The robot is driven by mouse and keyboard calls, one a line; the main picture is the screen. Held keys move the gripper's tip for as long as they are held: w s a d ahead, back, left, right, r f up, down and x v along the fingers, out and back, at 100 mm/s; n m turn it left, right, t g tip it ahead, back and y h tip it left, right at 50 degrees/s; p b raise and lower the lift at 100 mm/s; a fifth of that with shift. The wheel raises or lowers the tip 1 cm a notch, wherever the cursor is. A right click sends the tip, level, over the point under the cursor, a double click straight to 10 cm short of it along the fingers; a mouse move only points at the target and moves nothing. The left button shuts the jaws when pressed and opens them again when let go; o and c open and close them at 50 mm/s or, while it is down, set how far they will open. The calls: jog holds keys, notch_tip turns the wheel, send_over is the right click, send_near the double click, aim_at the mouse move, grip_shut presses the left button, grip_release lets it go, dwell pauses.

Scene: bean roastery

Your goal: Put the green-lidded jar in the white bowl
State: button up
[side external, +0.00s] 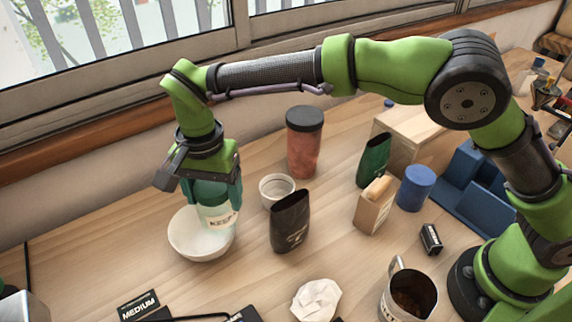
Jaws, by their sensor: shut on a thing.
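The green-lidded jar (216,211) has a clear body and a label. My gripper (210,190) points down and is shut on the jar at its lid. The jar is upright and overlaps the right part of the white bowl (185,243) in the side external view. Its lower end appears over or inside the bowl; I cannot tell whether it touches the bottom. The bowl stands on the wooden table, and part of its rim is hidden behind the jar.
A small white cup (276,190), a black pouch (290,222) and a red tumbler with a dark lid (304,146) stand to the right of the bowl. Black label cards (138,304) lie in front. The table left of the bowl (95,240) is clear.

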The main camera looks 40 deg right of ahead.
jog(key=shift+f, duration=0.65)
jog(key=shift+f, duration=0.45)
jog(key=o, duration=1.1)
jog(key=shift+o, duration=0.2)
